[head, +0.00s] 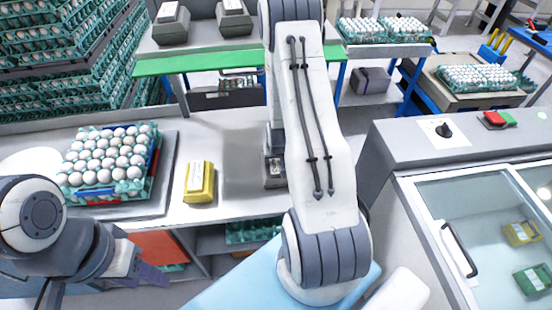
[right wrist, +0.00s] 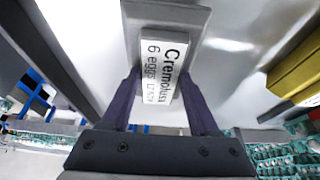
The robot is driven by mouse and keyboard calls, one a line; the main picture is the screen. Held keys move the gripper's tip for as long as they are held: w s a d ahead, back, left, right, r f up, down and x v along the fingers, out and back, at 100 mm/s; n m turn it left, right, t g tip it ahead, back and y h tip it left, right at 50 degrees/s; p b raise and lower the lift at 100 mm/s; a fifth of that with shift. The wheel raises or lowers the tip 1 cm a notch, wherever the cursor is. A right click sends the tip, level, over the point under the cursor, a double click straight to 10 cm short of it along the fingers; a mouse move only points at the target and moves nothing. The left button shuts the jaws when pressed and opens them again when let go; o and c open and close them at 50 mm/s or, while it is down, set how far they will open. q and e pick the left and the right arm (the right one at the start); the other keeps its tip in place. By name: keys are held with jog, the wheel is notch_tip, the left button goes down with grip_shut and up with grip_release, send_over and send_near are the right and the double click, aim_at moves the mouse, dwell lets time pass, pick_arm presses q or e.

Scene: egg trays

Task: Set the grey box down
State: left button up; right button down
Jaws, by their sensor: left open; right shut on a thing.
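The grey box (right wrist: 190,18) with a white "6 eggs" label sits between the fingers of my right gripper (right wrist: 163,88), which is shut on it. In the head view the grey box (head: 274,178) shows partly at the left edge of my right arm, over the table by a grey patch; the arm hides the rest and the right fingers. Whether its underside touches the table cannot be told. My left gripper (head: 150,274) is open and empty at the lower left, in front of the table.
A yellow box (head: 199,185) stands on the white table (head: 200,214), left of the grey patch (head: 247,160). An egg tray (head: 150,190) full of white eggs is further left. Two grey boxes stand on the back shelf. A glass-topped cabinet (head: 410,150) is at right.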

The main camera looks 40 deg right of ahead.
jog(key=shift+f, duration=0.15)
jog(key=shift+c, duration=0.7)
grip_release()
